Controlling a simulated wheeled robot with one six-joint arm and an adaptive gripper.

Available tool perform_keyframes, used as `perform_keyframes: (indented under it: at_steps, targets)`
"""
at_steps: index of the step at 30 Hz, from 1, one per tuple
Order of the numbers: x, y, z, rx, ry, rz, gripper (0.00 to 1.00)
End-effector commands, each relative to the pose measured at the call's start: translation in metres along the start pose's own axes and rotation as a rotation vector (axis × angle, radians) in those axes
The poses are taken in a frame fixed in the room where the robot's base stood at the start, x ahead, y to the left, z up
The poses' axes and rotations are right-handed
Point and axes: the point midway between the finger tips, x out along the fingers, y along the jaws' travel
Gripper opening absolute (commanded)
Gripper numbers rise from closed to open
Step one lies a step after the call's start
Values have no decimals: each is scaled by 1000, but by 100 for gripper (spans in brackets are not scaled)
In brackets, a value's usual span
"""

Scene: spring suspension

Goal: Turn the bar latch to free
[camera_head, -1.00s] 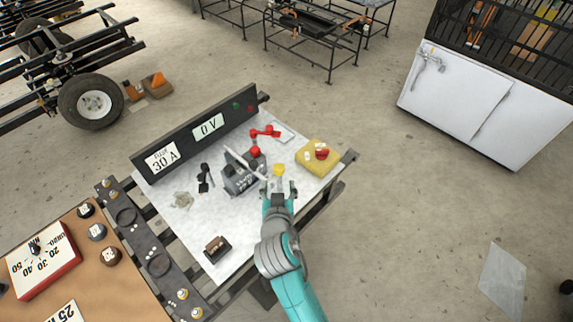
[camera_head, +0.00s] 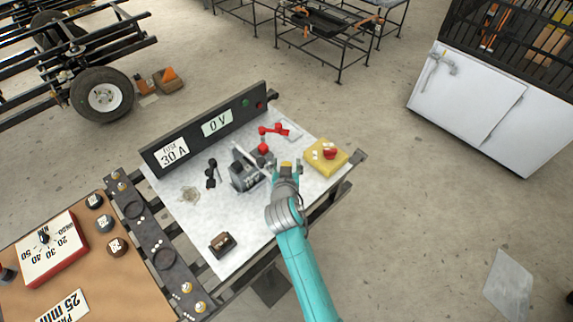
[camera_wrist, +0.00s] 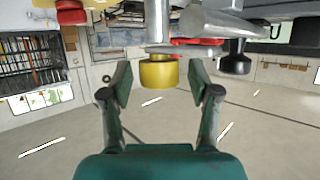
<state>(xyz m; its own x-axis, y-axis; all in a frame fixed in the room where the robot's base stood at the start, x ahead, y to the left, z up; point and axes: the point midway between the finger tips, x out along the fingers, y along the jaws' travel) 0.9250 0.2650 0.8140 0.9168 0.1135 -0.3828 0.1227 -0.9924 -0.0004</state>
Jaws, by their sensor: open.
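A dark grey block (camera_head: 243,176) stands mid-bench with a pale metal bar (camera_head: 242,158) across its top. Which part is the bar latch is not fully clear; this bar looks most like it. A yellow cylindrical end (camera_wrist: 158,71) on a metal shaft sits between my fingers in the wrist view. It shows small at my gripper's tip in the head view (camera_head: 286,165). My gripper (camera_wrist: 162,88) is open, a finger at each side of the yellow end, with gaps visible. A thick metal bar (camera_wrist: 226,26) crosses above it in the wrist view.
A red lever (camera_head: 270,130) stands behind the block. A yellow box with a red button (camera_head: 326,157) is to my gripper's right. A black panel reading 0 V (camera_head: 216,123) edges the back. A small brown block (camera_head: 222,243) lies at the front.

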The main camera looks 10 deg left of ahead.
Motion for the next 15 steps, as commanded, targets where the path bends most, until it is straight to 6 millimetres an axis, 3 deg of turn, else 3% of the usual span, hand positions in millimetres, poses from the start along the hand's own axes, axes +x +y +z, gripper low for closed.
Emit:
perform_keyframes:
  at_steps: [4,12,15]
  targets:
    - [0,0,0,0,0,0,61]
    - [0,0,0,0,0,0,0]
    - [0,0,0,0,0,0,0]
